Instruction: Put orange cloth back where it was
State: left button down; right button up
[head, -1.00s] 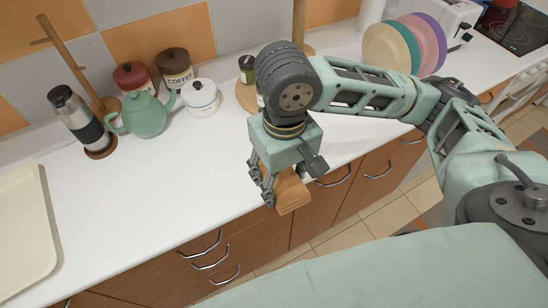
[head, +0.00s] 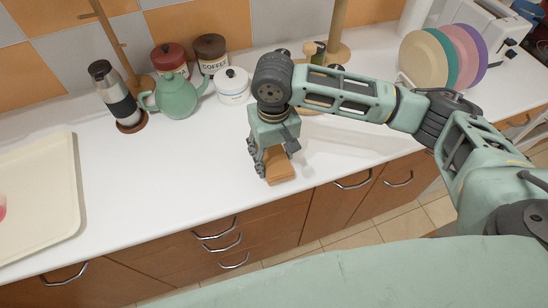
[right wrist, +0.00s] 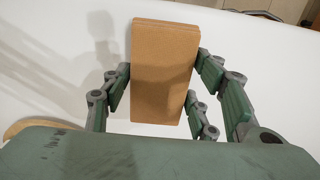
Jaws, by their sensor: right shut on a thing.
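The orange cloth (head: 281,167) looks like a flat, folded orange-brown block. My right gripper (head: 268,163) is shut on it and points down over the white counter (head: 160,182), near its front edge. In the right wrist view the cloth (right wrist: 163,75) stands between the finger pairs, with the white counter behind it. I cannot tell whether its lower end touches the counter. My left gripper is not in view.
Behind the gripper stand a teapot (head: 178,98), a white lidded pot (head: 232,87), canisters and a flask (head: 113,97). A cream tray (head: 72,195) lies at left, plates (head: 423,60) at back right. Counter between tray and gripper is clear.

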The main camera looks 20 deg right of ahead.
aim_at(274, 157)
notch_tip(274, 157, down, 2)
jog(key=shift+d+f, duration=0.15)
jog(key=shift+f, duration=0.1)
jog(key=o, duration=1)
jog(key=shift+f, duration=0.1)
jog(key=shift+r, duration=0.2)
notch_tip(274, 157, up, 12)
jog(key=shift+b, duration=0.7)
jog(key=shift+s+f, duration=0.1)
